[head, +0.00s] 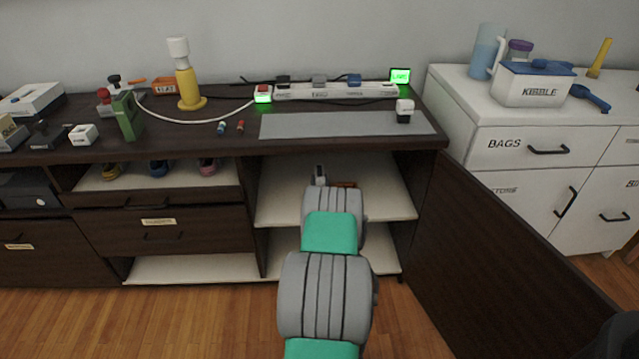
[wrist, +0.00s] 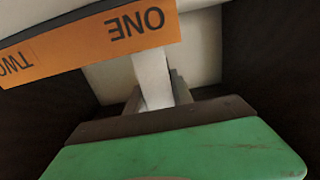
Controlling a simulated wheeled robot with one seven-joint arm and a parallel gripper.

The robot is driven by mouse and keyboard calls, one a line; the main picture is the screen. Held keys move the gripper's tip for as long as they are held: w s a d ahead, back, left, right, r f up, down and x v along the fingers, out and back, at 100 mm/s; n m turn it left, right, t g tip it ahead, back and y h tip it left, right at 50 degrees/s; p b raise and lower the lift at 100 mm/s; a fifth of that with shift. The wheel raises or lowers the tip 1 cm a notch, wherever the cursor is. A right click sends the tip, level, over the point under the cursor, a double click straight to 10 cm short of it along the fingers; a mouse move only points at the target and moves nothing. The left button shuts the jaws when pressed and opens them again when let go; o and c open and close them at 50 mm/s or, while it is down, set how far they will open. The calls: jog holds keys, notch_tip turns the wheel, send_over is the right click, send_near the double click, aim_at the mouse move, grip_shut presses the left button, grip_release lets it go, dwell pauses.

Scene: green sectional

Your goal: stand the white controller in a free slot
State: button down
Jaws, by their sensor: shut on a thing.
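A white bar-like thing, which looks like the white controller (wrist: 150,72), is held between the fingers of my gripper (wrist: 157,95) in the wrist view. My gripper is shut on it. Its far end passes behind an orange strip (wrist: 95,42) marked ONE and TWO, upside down in this view. The strip looks like the front of the slotted holder; the slots themselves are hidden. I cannot tell whether the controller touches the holder. In the head view my arm reaches into the open cabinet, and a bit of the orange holder (head: 345,184) shows beside it.
The open compartment has a pale upper shelf (head: 390,205) and dark side walls close around. A dark cabinet door (head: 490,250) stands open at the right. Above is the dark top (head: 230,140) with a power strip (head: 335,91) and a grey mat (head: 345,124).

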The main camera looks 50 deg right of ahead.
jog(key=shift+f, duration=0.25)
jog(key=c, duration=1)
grip_release()
jog(key=shift+c, duration=0.2)
